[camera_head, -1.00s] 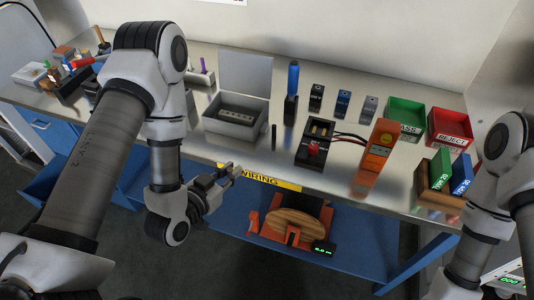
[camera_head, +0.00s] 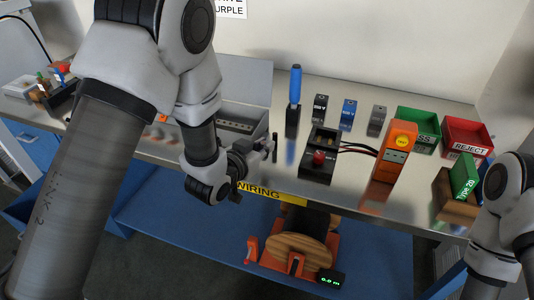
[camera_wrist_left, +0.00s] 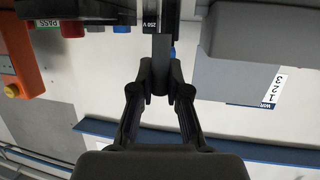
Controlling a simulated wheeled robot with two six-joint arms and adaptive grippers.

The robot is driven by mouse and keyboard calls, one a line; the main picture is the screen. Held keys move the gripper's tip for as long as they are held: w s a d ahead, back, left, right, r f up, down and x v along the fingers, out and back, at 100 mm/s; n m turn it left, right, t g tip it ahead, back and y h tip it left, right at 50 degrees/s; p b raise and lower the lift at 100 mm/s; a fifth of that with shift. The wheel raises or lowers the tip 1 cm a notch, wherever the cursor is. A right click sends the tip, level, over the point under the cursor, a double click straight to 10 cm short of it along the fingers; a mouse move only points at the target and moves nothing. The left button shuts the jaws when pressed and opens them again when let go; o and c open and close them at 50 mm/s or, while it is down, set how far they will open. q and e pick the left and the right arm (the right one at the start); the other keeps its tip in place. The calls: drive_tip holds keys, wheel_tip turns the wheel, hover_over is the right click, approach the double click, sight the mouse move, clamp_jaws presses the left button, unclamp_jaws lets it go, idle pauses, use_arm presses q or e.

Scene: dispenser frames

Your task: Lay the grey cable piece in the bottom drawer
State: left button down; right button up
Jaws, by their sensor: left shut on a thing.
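The cable piece (camera_head: 274,147) is a short, thin, dark grey stick, standing upright at the front part of the bench, left of the black block with the red button. My left gripper (camera_head: 266,149) is shut on it from the left. In the left wrist view the dark piece (camera_wrist_left: 160,72) sits between the two fingertips (camera_wrist_left: 160,90). Whether its lower end touches the bench I cannot tell. A blue drawer unit (camera_head: 35,143) shows under the bench at the far left; my left arm hides much of that side, and the bottom drawer is not clear to see. My right gripper is out of frame.
A grey tray (camera_head: 243,113) stands just behind the left gripper. A black block with a red button (camera_head: 319,158) and an orange tester (camera_head: 394,152) stand to the right. A wooden cable reel (camera_head: 292,252) sits on the blue shelf below. Green (camera_head: 418,122) and red (camera_head: 466,136) bins stand farther right.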

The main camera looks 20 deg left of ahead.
use_arm(q)
drive_tip(key=shift+w+d, duration=0.2)
drive_tip(key=shift+w, duration=0.55)
wheel_tip(320, 180, down, 3)
drive_tip(key=shift+r+p, duration=0.1)
drive_tip(key=shift+p, duration=0.35)
drive_tip(key=shift+w+f, duration=0.1)
drive_tip(key=shift+f, duration=0.3)
drive_tip(key=c, duration=1.2)
unclamp_jaws()
drive_tip(key=shift+o, duration=0.2)
drive_tip(key=shift+f, duration=0.1)
